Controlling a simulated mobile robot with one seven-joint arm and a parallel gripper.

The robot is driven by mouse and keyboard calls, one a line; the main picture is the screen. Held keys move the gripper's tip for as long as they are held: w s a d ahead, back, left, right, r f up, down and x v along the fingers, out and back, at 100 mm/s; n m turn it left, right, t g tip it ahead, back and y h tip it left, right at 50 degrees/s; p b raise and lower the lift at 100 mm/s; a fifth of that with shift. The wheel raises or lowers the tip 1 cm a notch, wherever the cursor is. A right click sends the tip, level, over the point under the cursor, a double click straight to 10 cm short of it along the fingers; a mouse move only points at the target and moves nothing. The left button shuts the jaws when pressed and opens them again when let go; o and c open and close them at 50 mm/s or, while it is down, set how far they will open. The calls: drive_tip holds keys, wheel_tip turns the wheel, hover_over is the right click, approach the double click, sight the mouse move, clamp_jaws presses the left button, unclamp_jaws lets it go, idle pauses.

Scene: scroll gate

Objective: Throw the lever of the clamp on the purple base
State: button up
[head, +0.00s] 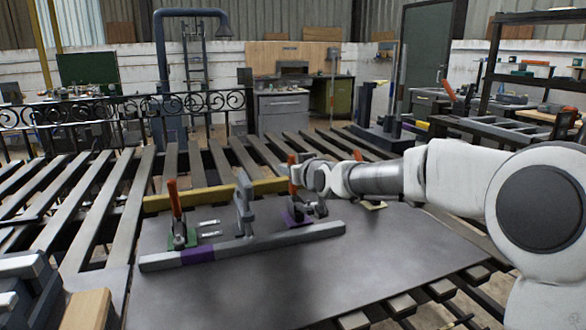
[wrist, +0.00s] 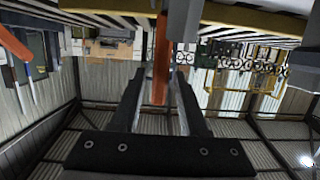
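The clamp on the purple base (head: 293,219) stands on the metal sheet, right of the middle post. Its orange-red lever (head: 292,174) points up and is partly hidden by my gripper. My gripper (head: 300,180) comes in from the right at the lever. In the wrist view, the orange lever (wrist: 161,62) shows between the two dark fingers of my gripper (wrist: 160,78), with a small gap on each side. The fingers look open around it. Contact with the lever cannot be made out. My gripper and wrist hide part of the clamp.
A green-based clamp (head: 180,240) with an upright red lever stands to the left. A yellow base (head: 373,205) shows beneath my arm. A grey bar with a purple section (head: 198,255) lies in front, and a grey post (head: 244,205) rises between the clamps. The front sheet (head: 300,290) is clear.

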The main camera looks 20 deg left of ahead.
drive_tip(key=shift+o, duration=0.3)
drive_tip(key=p+v, duration=0.7)
drive_tip(key=v, duration=1)
drive_tip(key=shift+s, duration=0.2)
drive_tip(key=shift+d+r, duration=0.15)
